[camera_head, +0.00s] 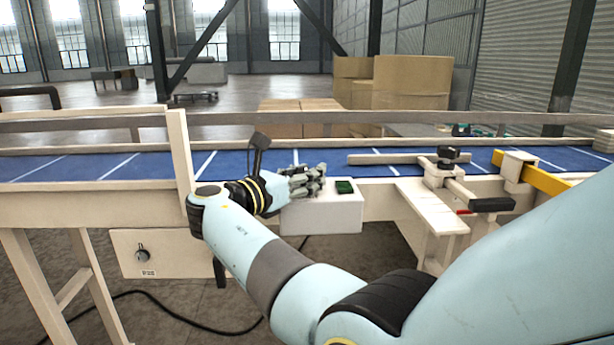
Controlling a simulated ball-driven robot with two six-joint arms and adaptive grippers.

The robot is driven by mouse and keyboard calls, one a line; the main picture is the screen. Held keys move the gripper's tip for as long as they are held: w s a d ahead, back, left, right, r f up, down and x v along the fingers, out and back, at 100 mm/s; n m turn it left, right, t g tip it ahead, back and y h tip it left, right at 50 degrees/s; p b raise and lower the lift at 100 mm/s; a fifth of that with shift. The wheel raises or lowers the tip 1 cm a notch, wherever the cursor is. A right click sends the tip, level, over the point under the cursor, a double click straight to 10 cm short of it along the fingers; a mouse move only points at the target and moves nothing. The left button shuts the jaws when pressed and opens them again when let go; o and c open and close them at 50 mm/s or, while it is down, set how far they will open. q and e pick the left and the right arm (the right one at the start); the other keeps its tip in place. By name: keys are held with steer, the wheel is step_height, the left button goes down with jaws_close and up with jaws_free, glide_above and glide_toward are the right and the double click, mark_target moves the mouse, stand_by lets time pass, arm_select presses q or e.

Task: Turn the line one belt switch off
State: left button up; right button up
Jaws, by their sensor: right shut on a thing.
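A white box (328,217) is at the front edge of the blue conveyor belt (232,164). A small dark green switch-like part (344,187) sits on the right of its top. My right gripper (318,178) is over the left part of the box top, left of the green part and apart from it. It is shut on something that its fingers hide. A cream panel with a dark round knob (142,256) hangs under the belt frame at left; its label is too small to read. I cannot tell which control is the line one switch. My left gripper is not in view.
A cream bracket with a black handle (492,205) and a yellow bar (535,176) stand at the right of the belt. A grey rail (400,158) lies over the belt. Cardboard boxes (412,82) are behind. A black cable (175,317) runs along the floor.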

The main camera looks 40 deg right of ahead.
steer(key=shift+f, duration=0.1)
steer(key=o, duration=1.2)
steer(key=shift+a, duration=0.15)
steer(key=shift+o, duration=0.2)
steer(key=shift+r, duration=0.25)
step_height(320, 180, up, 10)
steer(key=shift+f, duration=0.2)
